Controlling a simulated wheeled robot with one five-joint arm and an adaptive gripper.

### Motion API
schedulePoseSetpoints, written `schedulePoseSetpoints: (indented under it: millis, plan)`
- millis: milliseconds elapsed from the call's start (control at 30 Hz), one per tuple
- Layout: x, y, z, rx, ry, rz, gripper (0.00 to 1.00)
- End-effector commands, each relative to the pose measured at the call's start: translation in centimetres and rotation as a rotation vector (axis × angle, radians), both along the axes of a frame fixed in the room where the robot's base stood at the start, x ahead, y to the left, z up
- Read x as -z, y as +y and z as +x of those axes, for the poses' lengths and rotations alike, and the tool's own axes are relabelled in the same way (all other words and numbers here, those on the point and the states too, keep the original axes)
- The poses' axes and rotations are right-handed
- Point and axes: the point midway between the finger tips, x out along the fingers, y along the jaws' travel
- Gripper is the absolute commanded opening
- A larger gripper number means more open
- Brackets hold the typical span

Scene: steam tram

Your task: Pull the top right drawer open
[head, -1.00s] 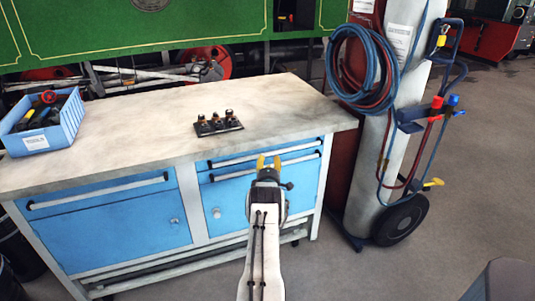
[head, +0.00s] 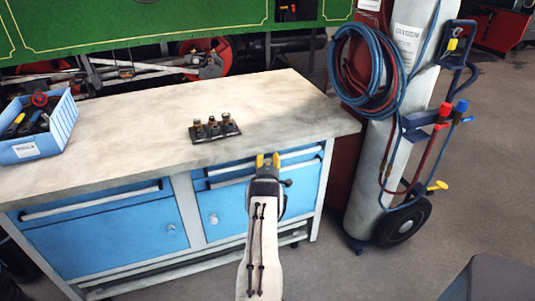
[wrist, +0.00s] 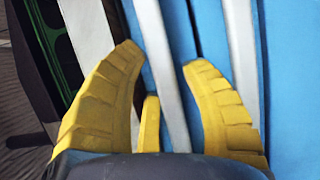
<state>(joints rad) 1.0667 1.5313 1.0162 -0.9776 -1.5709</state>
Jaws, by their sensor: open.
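The blue top right drawer (head: 235,164) is in the upper right of the workbench front and looks shut. Its pale bar handle (head: 300,153) runs along the front, just under the bench top. My gripper (head: 267,160) is at this drawer front, with its yellow fingers open. In the wrist view, the handle (wrist: 163,65) runs between the two spread fingers, one on each side. I cannot tell whether either finger touches it. A second bar handle (wrist: 241,50), on the drawer below, lies beyond the right finger. My gripper hides part of the handles in the head view.
The bench top (head: 130,140) overhangs the drawers and carries a blue tool bin (head: 52,140) and a small black stand (head: 214,130). A gas cylinder cart (head: 385,200) with coiled hoses stands close on the right. Open floor (head: 480,200) lies further right.

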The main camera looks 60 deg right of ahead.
Motion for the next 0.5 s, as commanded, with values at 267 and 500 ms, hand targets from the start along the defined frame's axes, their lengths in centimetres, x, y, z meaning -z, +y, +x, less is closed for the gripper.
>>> schedulePoseSetpoints:
  millis: [267, 500]
  plan:
    - [0.09, 0.05, -0.07, 0.001, 0.000, 0.001, 0.42]
    - [0.07, 0.06, -0.06, 0.000, 0.000, 0.001, 0.29]
